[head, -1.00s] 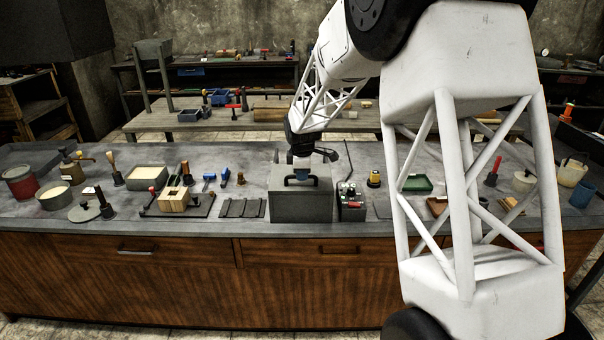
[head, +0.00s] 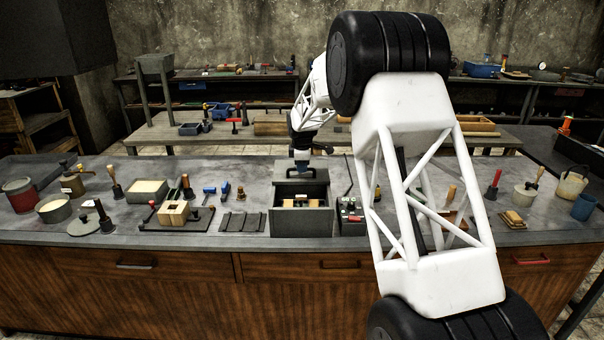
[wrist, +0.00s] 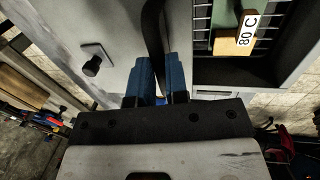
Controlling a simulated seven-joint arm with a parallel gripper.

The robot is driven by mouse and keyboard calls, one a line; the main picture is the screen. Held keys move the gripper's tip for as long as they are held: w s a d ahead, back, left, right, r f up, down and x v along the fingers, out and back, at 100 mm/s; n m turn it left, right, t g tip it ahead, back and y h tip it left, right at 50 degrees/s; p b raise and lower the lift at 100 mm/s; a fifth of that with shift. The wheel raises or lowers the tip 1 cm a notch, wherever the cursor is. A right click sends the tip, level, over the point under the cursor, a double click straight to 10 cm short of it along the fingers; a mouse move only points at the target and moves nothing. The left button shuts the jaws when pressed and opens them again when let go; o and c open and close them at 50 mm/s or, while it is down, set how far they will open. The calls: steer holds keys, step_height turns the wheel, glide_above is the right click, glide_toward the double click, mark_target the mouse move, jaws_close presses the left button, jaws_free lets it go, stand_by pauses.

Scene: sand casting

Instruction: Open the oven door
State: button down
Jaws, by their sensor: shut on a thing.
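The oven, a grey box (head: 301,225), stands on the workbench at the middle of the head view. My gripper (head: 302,167) is at the door's handle. In the wrist view its blue fingers (wrist: 155,72) are shut on the dark curved handle (wrist: 153,32). The fingers hide part of the handle.
Inside the oven is a rack with a block labelled 80 C (wrist: 228,42). My arm covers the bench's right part.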

steer(key=shift+w, duration=1.05)
steer(key=c, duration=1.1)
jaws_free()
steer(key=shift+r, duration=0.1)
steer(key=shift+s+r, duration=0.25)
steer(key=shift+r, duration=1)
steer(key=shift+s+r, duration=0.3)
steer(key=shift+r, duration=0.9)
steer(key=shift+s+r, duration=0.25)
steer(key=shift+r, duration=1)
